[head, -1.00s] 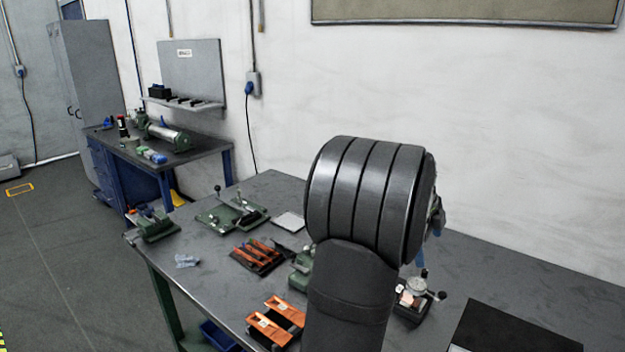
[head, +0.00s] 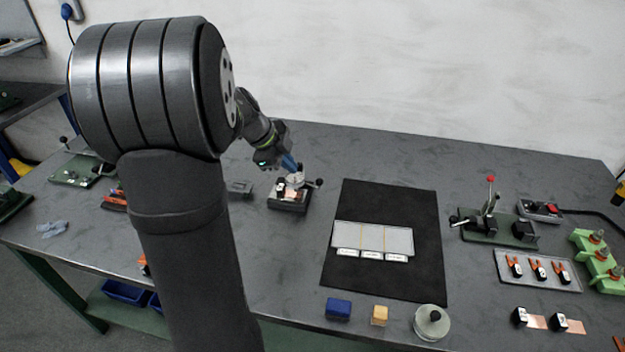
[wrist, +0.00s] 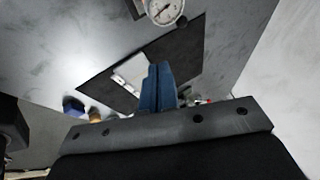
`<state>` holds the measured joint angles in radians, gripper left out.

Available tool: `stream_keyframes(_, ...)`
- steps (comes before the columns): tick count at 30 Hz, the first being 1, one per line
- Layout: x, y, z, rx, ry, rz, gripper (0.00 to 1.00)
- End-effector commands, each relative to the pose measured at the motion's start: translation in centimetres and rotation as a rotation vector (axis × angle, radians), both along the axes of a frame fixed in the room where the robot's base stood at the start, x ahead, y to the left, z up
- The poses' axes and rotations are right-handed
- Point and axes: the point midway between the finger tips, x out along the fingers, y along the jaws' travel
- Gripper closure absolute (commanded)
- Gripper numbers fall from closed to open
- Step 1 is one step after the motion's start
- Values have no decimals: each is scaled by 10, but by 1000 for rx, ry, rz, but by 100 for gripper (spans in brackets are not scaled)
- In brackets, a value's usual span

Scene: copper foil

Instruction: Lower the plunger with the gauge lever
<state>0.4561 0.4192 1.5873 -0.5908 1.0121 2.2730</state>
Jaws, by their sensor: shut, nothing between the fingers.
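The gauge (head: 296,180) with a round white dial stands on a small dark block on the bench. A lever (head: 318,183) with a dark knob sticks out on its right side. A small copper-coloured piece (head: 290,193) lies at the front of the block, under the gauge. The plunger is too small to make out. My gripper (head: 291,163) hangs just above and behind the gauge, its blue fingers close to the dial; I cannot tell whether they touch. In the wrist view the blue fingers (wrist: 158,85) are together and empty, and the dial (wrist: 165,10) shows at the top edge.
A black mat (head: 420,240) with a pale divided tray (head: 372,238) lies to the right. A blue block (head: 338,309), a yellow block (head: 379,315) and a round pale weight (head: 432,322) stand near the front edge. A red-knobbed lever fixture (head: 490,215) stands farther right.

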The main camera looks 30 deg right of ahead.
Motion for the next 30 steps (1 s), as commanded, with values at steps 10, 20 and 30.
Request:
stream_keyframes(10, -2, -12, -20, 3, 3, -2, 100)
stream_keyframes(20, -5, -48, -82, 3, 4, -1, 100)
stream_keyframes(30, 14, -77, -100, 2, 0, 0, 100)
